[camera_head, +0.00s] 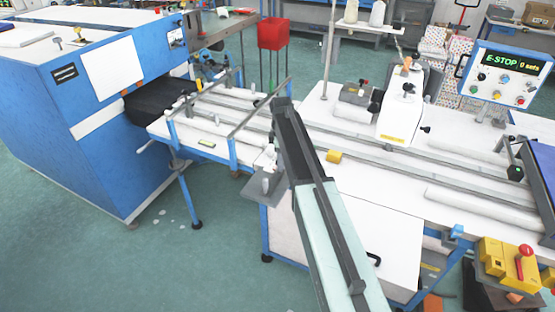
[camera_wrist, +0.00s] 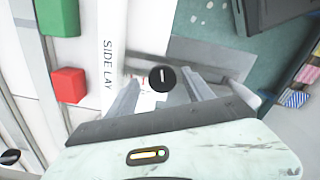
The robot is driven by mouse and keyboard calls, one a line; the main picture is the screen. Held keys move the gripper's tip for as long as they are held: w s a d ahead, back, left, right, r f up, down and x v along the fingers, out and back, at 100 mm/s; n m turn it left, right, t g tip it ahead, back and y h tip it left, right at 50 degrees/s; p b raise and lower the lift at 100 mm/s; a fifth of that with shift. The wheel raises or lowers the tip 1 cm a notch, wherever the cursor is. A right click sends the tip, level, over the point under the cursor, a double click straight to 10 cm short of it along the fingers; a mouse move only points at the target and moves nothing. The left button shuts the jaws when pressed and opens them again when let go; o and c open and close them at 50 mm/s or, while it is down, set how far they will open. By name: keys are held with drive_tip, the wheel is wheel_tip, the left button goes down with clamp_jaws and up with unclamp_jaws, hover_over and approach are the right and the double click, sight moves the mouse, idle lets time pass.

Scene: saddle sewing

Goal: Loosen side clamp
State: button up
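A round black knob (camera_wrist: 162,79) with a white line across its face, apparently the side clamp, shows in the wrist view beside a white strip lettered "SIDE LAY" (camera_wrist: 108,60). My gripper (camera_wrist: 162,84) is open, with one grey finger on each side of the knob. The fingers look apart from the knob, and I cannot tell whether they reach its depth. In the head view my arm (camera_head: 325,215) stretches over the front edge of the white machine table (camera_head: 400,200). The fingertips and the knob are not clear there.
A red block (camera_wrist: 68,85) and a green block (camera_wrist: 58,16) sit left of the strip. A panel (camera_head: 508,78) at the right reads "E-STOP" and "0 sets". A yellow box with a red button (camera_head: 524,252) stands front right. A blue machine (camera_head: 110,110) stands left.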

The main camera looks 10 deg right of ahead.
wheel_tip(320, 180, up, 8)
drive_tip(key=p, duration=0.8)
drive_tip(key=shift+s+a, duration=0.1)
drive_tip(key=shift+f, duration=0.1)
drive_tip(key=shift+f+b, duration=0.25)
drive_tip(key=shift+b, duration=0.1)
drive_tip(key=s+a+f+m+b, duration=0.1)
drive_tip(key=s+f+m+b, duration=0.1)
drive_tip(key=s+m, duration=1.3)
drive_tip(key=s, duration=1.2)
drive_tip(key=shift+s+a+f+m+b, duration=0.15)
drive_tip(key=shift+s+f+m+b, duration=0.15)
drive_tip(key=shift+s, duration=0.1)
